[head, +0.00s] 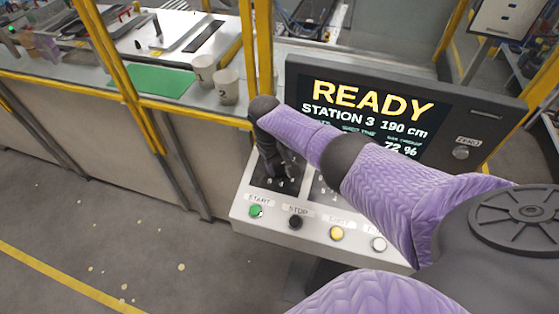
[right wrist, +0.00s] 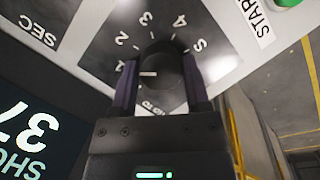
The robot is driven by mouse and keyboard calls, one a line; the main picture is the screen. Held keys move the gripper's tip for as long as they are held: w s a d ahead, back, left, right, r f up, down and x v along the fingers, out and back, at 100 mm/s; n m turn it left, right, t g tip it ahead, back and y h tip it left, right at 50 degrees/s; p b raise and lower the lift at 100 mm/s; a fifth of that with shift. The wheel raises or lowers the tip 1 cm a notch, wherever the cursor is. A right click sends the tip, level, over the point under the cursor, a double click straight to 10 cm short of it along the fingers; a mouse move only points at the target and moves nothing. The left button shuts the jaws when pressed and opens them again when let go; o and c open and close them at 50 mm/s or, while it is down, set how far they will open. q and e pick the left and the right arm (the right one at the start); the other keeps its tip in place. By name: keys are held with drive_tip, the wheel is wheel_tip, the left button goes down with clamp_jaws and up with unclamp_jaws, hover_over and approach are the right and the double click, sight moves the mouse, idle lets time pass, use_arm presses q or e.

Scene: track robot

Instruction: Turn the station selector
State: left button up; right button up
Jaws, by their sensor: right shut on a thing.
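The station selector is a round black knob (right wrist: 160,72) on a dark dial plate (right wrist: 105,30) marked with numbers 1 to 5, seen in the right wrist view. A short white line on the knob points left in that view, toward the 1. My right gripper (right wrist: 158,88) is shut on the knob, one finger on each side. In the head view the right gripper (head: 277,168) reaches down onto the panel's left dial and hides most of the knob. The screen (head: 365,112) reads READY, STATION 3. My left gripper is not in view.
The console (head: 240,208) has green (head: 256,211), black (head: 295,222), yellow (head: 337,233) and white (head: 378,244) buttons along its front edge. Behind it, yellow posts (head: 247,60) and a bench with two cups (head: 226,86) stand at left. The floor at front left is free.

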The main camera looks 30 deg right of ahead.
drive_tip(key=n+h, duration=0.1)
drive_tip(key=n, duration=0.3)
drive_tip(key=shift+n+p, duration=0.3)
drive_tip(key=shift+a+n+t+h+p, duration=0.1)
drive_tip(key=shift+n+t+h+p, duration=0.35)
drive_tip(key=shift+n, duration=2.05)
drive_tip(key=shift+h, duration=0.25)
drive_tip(key=o, duration=1.3)
drive_tip(key=p+v, duration=0.4)
drive_tip(key=v, duration=0.5)
drive_tip(key=shift+w+a+r, duration=0.15)
drive_tip(key=shift+r, duration=0.25)
